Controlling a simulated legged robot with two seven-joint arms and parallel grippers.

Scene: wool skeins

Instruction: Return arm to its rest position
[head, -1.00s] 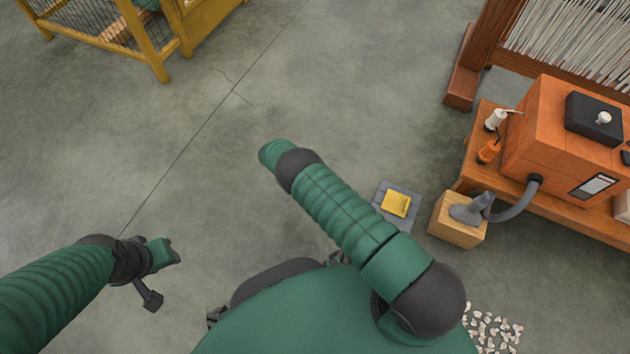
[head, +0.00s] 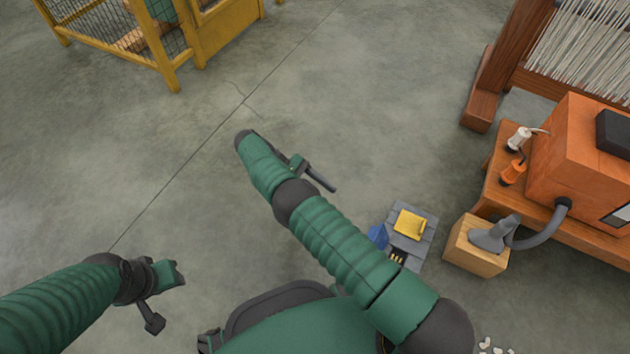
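My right arm reaches up and left from the lower right over the floor. A thin dark part (head: 320,178), possibly of my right gripper, sticks out beside its green forearm; it looks clear of any object. My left arm comes in from the left edge. A short dark part with a blocky end (head: 152,318) hangs near its far end, over bare floor. The fingers of both grippers are too hidden or small to read.
A grey mat (head: 428,252) with a yellow item (head: 409,224) and a blue item (head: 378,236) lies right of my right arm. Beyond are a wooden block (head: 478,256), an orange machine (head: 575,150) and a loom (head: 490,85). A yellow cage (head: 170,65) stands upper left. Middle floor is clear.

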